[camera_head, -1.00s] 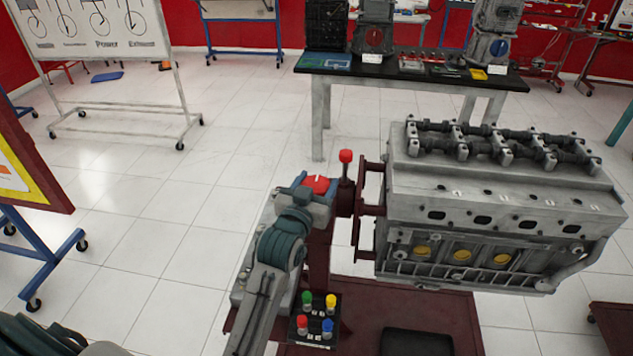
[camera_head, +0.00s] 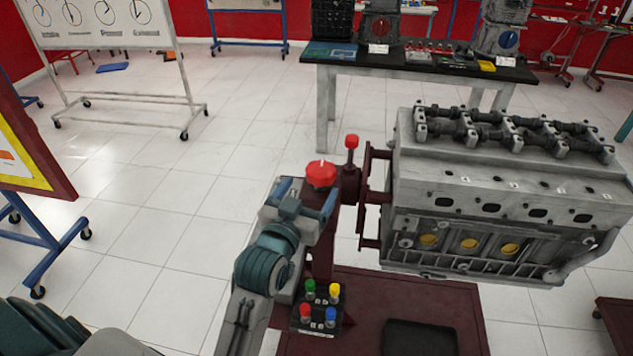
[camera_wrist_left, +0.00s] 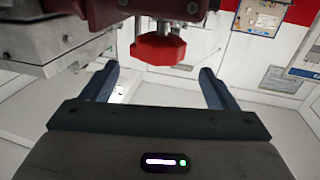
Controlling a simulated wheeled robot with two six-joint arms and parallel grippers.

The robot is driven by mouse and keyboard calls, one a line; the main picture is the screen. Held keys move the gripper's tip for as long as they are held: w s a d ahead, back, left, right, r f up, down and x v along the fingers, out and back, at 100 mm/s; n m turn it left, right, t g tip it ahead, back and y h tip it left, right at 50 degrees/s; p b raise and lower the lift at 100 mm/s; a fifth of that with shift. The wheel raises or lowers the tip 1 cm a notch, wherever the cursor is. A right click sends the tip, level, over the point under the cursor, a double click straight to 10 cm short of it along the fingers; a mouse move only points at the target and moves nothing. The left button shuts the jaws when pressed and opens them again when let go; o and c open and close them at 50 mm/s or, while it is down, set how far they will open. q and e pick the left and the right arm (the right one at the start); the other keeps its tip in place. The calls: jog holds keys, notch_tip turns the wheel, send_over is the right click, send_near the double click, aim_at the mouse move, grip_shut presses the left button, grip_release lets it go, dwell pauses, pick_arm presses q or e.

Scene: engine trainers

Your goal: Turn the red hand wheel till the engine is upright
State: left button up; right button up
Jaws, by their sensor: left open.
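The red hand wheel (camera_head: 321,174) sits on top of the dark red stand, left of the engine. In the left wrist view the wheel (camera_wrist_left: 158,50) is ahead, between the lines of the two fingers. My left gripper (camera_head: 308,195) is open and empty, close to the wheel on its near side; its blue fingers (camera_wrist_left: 157,82) are spread apart. I cannot tell of any contact. The grey engine (camera_head: 500,190) hangs on the stand with its camshafts on top and looks nearly upright. My right gripper does not show.
A red-knobbed lever (camera_head: 352,142) stands just right of the wheel. Below is a box with coloured buttons (camera_head: 320,310) on the stand's base. A table (camera_head: 430,70) is at the back, and a whiteboard (camera_head: 95,25) at the back left.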

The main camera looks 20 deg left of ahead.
pick_arm(q)
jog(key=shift+s+d, duration=0.1)
jog(key=shift+s, duration=1.3)
jog(key=s+a+f+m+g, duration=0.1)
jog(key=s+a+f+g, duration=0.1)
jog(key=s+f+g, duration=0.7)
jog(key=s+a+f+g, duration=0.2)
jog(key=s+f+g, duration=0.3)
jog(key=s+f, duration=0.9)
jog(key=a+f+g, duration=0.2)
jog(key=a+f, duration=0.1)
jog(key=f, duration=2.8)
jog(key=s+a+f, duration=0.1)
jog(key=s+f, duration=1.7)
jog(key=shift+s+f+g, duration=0.15)
jog(key=shift+s+g, duration=0.2)
jog(key=shift+g, duration=0.05)
